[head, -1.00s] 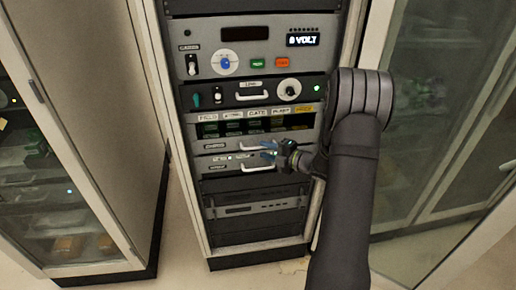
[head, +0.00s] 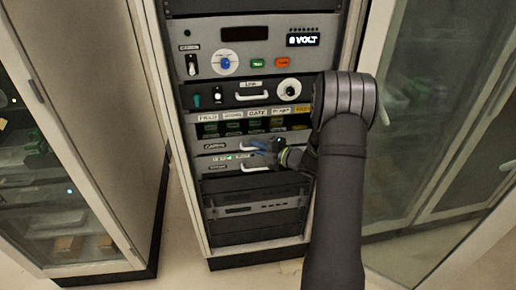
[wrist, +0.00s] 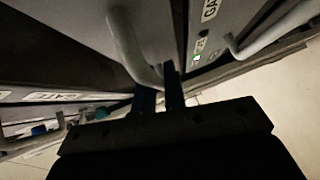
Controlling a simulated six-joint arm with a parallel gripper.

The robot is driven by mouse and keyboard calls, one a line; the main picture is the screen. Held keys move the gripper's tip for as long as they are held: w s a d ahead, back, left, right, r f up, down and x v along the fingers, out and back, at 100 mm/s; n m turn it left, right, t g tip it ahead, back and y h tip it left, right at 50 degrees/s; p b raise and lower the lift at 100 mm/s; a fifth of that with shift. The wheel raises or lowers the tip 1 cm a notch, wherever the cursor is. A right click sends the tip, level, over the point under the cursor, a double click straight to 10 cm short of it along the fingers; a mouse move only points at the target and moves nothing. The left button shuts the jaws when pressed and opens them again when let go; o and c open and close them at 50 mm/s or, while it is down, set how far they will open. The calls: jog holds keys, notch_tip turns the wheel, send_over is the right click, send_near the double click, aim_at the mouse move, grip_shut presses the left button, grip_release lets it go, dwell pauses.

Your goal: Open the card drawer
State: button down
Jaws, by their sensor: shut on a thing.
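The card drawer (head: 218,147) is a grey front with a small label and a pale bar handle, below the labelled card bay in the rack. Its front looks about flush with the rack in the head view. My gripper (head: 266,146) is at this handle, coming from the right, and hides its right part. In the wrist view my gripper (wrist: 160,92) has its two dark fingers close together at the end of a pale curved handle (wrist: 132,45), shut on it. The exact contact is dark and partly hidden.
Another drawer with a pale handle (head: 257,168) is just below. The card bay (head: 235,128) is just above, with a knob panel (head: 235,95) over it. Glass-door cabinets stand at left (head: 60,190) and right (head: 440,130).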

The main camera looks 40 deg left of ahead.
jog(key=s+d, duration=2)
jog(key=c, duration=1.5)
grip_release()
jog(key=d, duration=0.5)
jog(key=d+r, duration=0.1)
jog(key=d, duration=0.5)
jog(key=d+r, duration=0.1)
jog(key=d, duration=0.5)
jog(key=shift+w+d+r, duration=0.1)
jog(key=shift+w+r, duration=0.05)
jog(key=shift+r, duration=0.05)
